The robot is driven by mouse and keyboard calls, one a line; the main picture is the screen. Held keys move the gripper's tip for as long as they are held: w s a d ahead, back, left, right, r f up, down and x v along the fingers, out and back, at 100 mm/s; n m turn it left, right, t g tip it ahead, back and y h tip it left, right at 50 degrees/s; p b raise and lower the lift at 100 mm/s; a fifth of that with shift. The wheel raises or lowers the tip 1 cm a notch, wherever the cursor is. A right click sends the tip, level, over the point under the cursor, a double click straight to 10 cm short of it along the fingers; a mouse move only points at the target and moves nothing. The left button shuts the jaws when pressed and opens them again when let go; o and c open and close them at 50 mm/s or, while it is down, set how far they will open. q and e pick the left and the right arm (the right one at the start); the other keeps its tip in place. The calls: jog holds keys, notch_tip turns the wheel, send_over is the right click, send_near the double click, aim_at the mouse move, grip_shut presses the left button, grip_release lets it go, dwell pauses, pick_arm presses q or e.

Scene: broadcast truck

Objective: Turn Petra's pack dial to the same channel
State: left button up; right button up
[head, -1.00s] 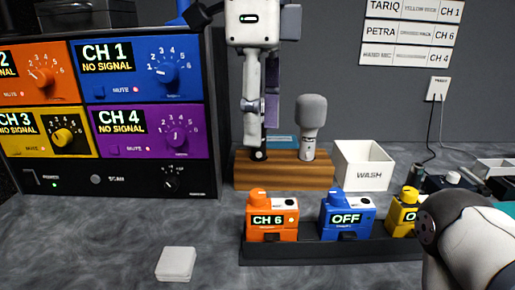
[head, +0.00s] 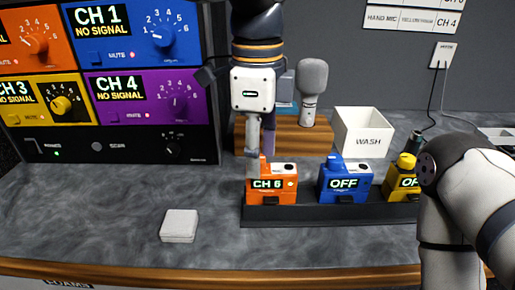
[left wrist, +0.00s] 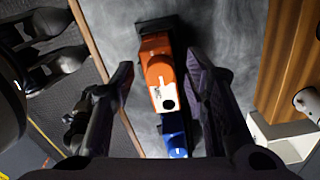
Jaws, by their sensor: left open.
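The orange pack (head: 272,190) stands in the dark rack (head: 330,215), and its display reads CH 6. My left gripper (head: 264,165) is pointed down at the top of this pack and hides part of its dial. In the left wrist view the gripper (left wrist: 160,80) is open, with one finger on each side of the orange pack (left wrist: 158,60). I cannot tell whether the fingers touch it. The orange receiver unit (head: 52,55) is cut off at the left, with its knob (head: 35,42) visible. My right gripper is not in view.
The blue pack (head: 344,185) reads OFF, and a yellow pack (head: 400,180) stands right of it. A wooden stand (head: 290,138) with a grey microphone (head: 311,78) and the WASH bin (head: 362,135) are behind. A white square case (head: 179,225) lies on the open counter.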

pick_arm(q)
grip_shut()
jog(key=shift+n, duration=0.3)
jog(key=n, duration=0.8)
jog(key=shift+n, duration=0.3)
jog(key=n, duration=1.2)
jog(key=shift+f+n, duration=0.1)
jog(key=shift+n, duration=0.5)
